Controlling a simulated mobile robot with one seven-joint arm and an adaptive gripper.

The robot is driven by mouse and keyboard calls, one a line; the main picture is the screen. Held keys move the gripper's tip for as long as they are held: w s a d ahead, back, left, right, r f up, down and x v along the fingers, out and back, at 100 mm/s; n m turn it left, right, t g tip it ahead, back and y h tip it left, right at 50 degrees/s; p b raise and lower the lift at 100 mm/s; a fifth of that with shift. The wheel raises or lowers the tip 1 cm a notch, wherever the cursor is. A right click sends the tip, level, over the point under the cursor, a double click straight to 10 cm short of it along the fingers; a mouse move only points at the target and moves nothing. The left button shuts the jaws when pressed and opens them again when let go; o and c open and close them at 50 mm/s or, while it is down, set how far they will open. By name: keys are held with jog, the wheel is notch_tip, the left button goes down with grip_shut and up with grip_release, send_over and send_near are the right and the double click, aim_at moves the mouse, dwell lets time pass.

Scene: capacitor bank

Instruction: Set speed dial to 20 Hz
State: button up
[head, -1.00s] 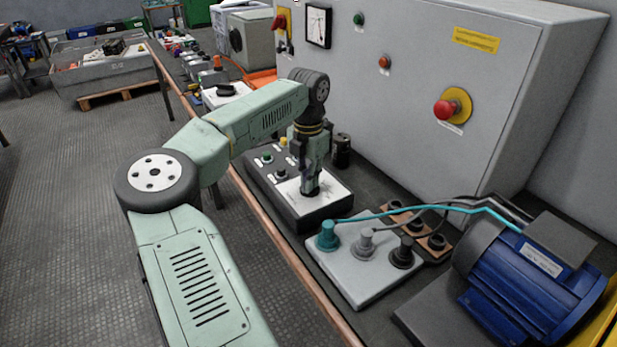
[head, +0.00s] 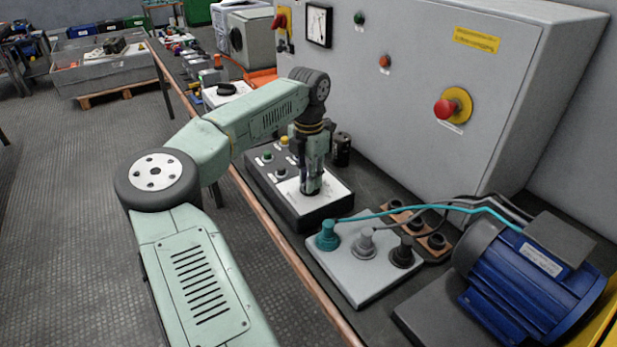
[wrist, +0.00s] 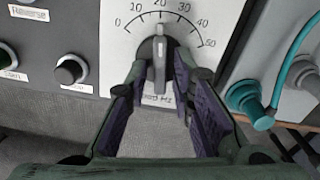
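The speed dial (wrist: 159,47) is a grey knob with a bar grip on a white plate, with a scale running from 0 at left to 50 at right. Its light pointer line points about straight up in the wrist view, close to the 20 mark at the top edge. My gripper (wrist: 162,68) has its two fingers either side of the bar, with gaps visible between fingers and bar. In the head view my gripper (head: 312,188) points down over the white plate (head: 335,196) of the control box and hides the dial.
A black push button (wrist: 70,70) sits left of the dial. Right of the box is a grey plate with a teal plug (head: 327,236) and cables to a blue motor (head: 525,275). The grey cabinet (head: 420,120) stands behind, with a red emergency stop (head: 446,108).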

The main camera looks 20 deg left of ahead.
jog(key=shift+o, duration=0.6)
notch_tip(320, 180, up, 12)
jog(key=shift+s+f, duration=0.1)
dwell(0.5)
